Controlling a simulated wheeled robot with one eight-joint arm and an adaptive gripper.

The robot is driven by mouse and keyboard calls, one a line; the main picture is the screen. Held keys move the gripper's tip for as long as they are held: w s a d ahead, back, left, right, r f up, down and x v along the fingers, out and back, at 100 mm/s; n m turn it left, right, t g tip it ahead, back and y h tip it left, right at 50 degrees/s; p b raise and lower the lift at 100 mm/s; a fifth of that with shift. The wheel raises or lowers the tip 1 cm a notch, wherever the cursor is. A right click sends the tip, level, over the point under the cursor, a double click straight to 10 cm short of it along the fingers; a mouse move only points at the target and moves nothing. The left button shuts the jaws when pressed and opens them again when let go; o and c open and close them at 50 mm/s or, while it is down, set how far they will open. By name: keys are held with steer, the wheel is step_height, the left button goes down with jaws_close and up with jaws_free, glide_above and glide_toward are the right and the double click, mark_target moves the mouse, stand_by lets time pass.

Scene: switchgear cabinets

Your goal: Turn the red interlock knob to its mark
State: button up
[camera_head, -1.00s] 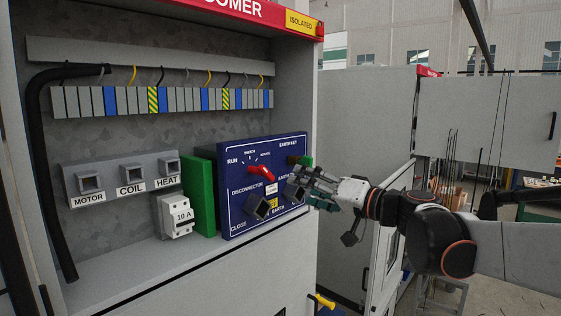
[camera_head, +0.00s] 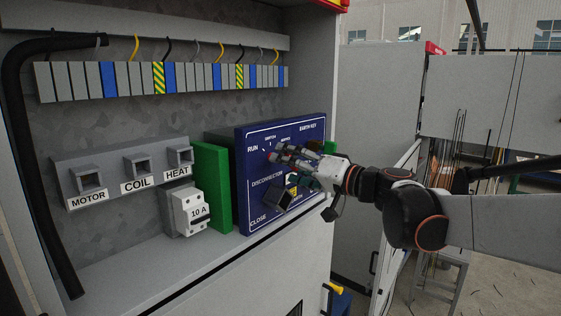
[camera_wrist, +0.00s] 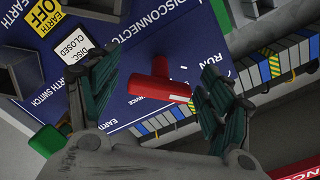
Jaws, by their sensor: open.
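The red interlock knob (camera_wrist: 160,86) sits on the blue panel (camera_head: 255,200). In the wrist view it shows between my gripper's two green-padded fingers, with visible space on both sides. I cannot tell how far in front of the knob the fingertips are. The scale's RUN label is readable, but the fingers hide some marks, so I cannot tell exactly where the knob points.
A dark square disconnector knob (camera_head: 285,198) lies below my gripper. A green block (camera_head: 212,185) and a 10 A breaker (camera_head: 191,210) stand left of the panel. MOTOR, COIL and HEAT sockets (camera_head: 137,165) are further left. A terminal row (camera_head: 190,78) runs above.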

steer(key=shift+w+a, duration=0.1)
steer(key=shift+r, duration=0.1)
steer(key=shift+s+d, duration=0.2)
steer(key=shift+c, duration=1.1)
steer(key=shift+a, duration=0.1)
steer(key=c, duration=0.8)
steer(key=shift+c, duration=0.2)
steer(key=shift+m, duration=0.3)
steer(key=m+b, duration=0.2)
steer(key=m, duration=0.1)
steer(key=shift+m, duration=0.3)
steer(key=shift+r+m+b, duration=0.1)
steer(key=shift+m+b, duration=0.75)
steer(key=shift+m, duration=1.35)
